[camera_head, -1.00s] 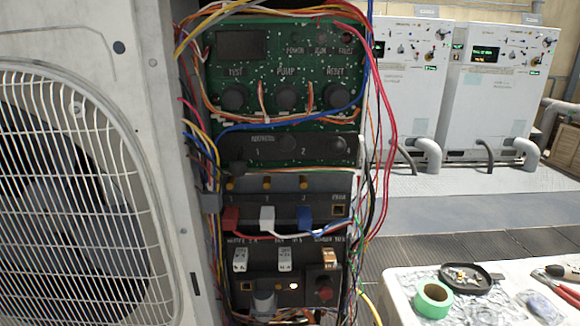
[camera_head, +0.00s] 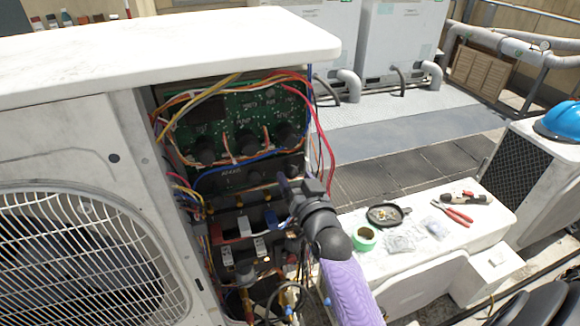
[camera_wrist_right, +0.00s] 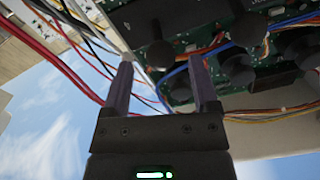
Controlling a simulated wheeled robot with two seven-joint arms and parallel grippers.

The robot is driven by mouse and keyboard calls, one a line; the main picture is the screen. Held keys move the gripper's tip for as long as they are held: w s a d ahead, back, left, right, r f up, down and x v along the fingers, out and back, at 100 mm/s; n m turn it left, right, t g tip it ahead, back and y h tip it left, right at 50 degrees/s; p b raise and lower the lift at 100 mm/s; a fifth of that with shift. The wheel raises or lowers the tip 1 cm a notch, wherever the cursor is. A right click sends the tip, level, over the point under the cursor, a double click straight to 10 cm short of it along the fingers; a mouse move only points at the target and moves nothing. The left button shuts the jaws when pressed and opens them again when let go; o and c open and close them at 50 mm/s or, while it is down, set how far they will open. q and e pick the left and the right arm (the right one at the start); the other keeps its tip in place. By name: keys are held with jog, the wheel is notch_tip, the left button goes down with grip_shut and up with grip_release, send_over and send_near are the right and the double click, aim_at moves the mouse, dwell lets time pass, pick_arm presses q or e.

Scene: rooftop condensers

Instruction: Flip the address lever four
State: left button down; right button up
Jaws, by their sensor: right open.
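The address strip (camera_head: 232,173) is a dark band below the green circuit board (camera_head: 228,122) inside the open condenser cabinet. Its markings are too small to read, and I cannot pick out lever four. My right gripper (camera_head: 289,182) is in front of the strip's right end and covers part of it. In the right wrist view the gripper (camera_wrist_right: 162,68) has its two fingers apart with nothing between them. Black knobs (camera_wrist_right: 248,32) and the board lie just beyond the fingers. My left gripper is not in view.
Loose red wires (camera_head: 318,125) hang along the cabinet's right edge, close to my right gripper. A white worktop (camera_head: 400,255) at the right holds green tape (camera_head: 364,239), a black dish (camera_head: 384,214) and red pliers (camera_head: 458,216). A fan grille (camera_head: 85,260) fills the lower left.

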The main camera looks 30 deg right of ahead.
aim_at(292, 168)
jog(key=shift+x, duration=1.55)
grip_shut()
jog(key=r+g+p, duration=0.1)
jog(key=p, duration=0.3)
jog(key=shift+w+r+p, duration=0.1)
jog(key=shift+p, duration=0.2)
jog(key=shift+f, duration=0.25)
